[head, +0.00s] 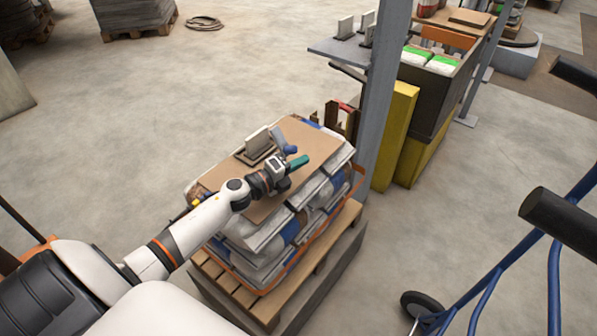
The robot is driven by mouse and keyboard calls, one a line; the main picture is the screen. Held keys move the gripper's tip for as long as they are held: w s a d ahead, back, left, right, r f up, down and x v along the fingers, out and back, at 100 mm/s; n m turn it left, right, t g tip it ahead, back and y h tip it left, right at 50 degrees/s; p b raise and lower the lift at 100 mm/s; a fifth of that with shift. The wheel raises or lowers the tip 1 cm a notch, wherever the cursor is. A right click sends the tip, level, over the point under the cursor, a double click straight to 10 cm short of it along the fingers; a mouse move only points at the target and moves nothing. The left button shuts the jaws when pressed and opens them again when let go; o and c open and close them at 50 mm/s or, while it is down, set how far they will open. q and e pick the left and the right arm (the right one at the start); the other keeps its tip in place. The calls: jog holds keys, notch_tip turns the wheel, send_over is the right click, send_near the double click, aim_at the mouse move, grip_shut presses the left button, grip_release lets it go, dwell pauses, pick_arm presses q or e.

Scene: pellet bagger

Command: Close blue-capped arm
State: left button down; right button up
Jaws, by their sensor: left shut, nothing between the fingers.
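My left gripper (299,162) is shut and empty, low over the cardboard sheet (225,177) on top of the stacked bags. A blue-grey piece with a rounded blue end (290,150) shows just beyond the gripper, close to its fingers; it may be the blue-capped arm, but I cannot tell how far it is swung. Whether the fingers touch it cannot be told. A grey upright plate device (258,142) stands on the cardboard to the left of it. My right gripper is not in view.
The bag stack rests on a wooden pallet (238,292). A grey post (380,100) and a yellow panel (396,135) stand close on its right. A blue hand truck (487,285) with black grips is at the lower right. Open concrete floor lies behind.

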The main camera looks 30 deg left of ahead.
pick_arm(q)
jog(key=shift+s+a+r, duration=0.1)
jog(key=shift+a+r, duration=0.05)
jog(key=shift+a, duration=0.65)
jog(key=shift+r, duration=0.1)
